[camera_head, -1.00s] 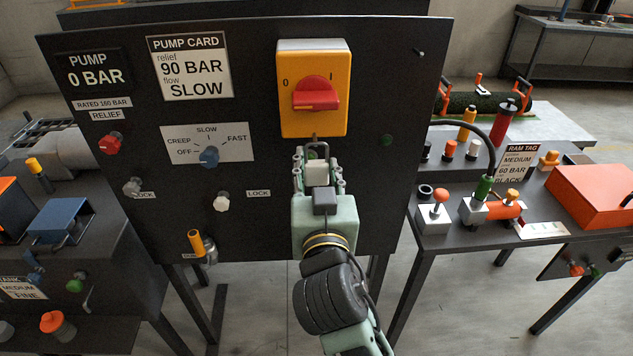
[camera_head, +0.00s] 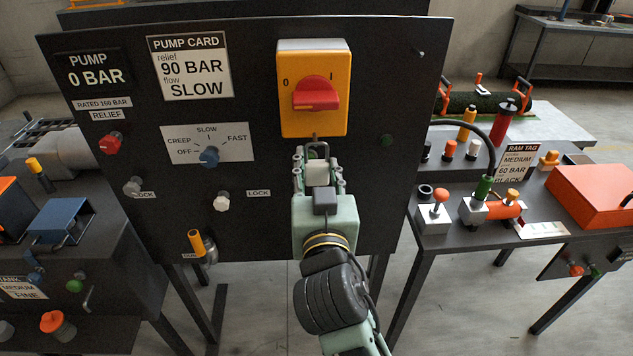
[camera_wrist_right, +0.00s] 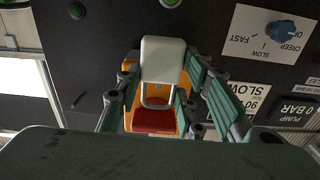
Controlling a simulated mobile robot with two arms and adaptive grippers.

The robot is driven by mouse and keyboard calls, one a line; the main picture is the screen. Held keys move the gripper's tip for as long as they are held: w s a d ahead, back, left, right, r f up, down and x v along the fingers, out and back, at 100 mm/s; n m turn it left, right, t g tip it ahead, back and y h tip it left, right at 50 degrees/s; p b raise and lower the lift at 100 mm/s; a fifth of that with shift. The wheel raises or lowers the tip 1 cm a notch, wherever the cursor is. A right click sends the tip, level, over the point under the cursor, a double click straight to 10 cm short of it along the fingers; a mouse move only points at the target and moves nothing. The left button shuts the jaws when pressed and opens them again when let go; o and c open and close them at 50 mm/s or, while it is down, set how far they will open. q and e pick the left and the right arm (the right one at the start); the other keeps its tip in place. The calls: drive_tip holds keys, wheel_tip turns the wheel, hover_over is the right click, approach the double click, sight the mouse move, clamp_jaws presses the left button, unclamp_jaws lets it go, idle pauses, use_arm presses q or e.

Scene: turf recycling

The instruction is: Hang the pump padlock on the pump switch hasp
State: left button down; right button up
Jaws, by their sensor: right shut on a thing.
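The yellow pump switch (camera_head: 313,60) with its red handle (camera_head: 315,94) is on the dark panel. A small hasp (camera_head: 315,137) shows at its lower edge. My right gripper (camera_head: 318,168) is shut on the pump padlock (camera_head: 317,150), just below the switch. In the right wrist view the padlock's white body (camera_wrist_right: 163,60) sits between the fingers, its grey shackle toward the yellow switch and red handle (camera_wrist_right: 152,120). Whether the shackle touches or passes through the hasp cannot be told. My left gripper is not in view.
The dark control panel (camera_head: 270,215) carries a blue knob (camera_head: 209,156), a red relief knob (camera_head: 112,144) and two lock knobs. A bench (camera_head: 440,230) with a green-ended hose stands to the right.

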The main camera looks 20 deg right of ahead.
drive_tip(key=shift+x, duration=1.5)
idle(0.4)
drive_tip(key=shift+w+d+f, duration=0.1)
drive_tip(key=shift+w+f, duration=0.45)
drive_tip(key=shift+w, duration=0.1)
idle(1.1)
drive_tip(key=shift+f+b, duration=0.2)
drive_tip(key=shift+b, duration=0.1)
idle(0.4)
drive_tip(key=o, duration=1.3)
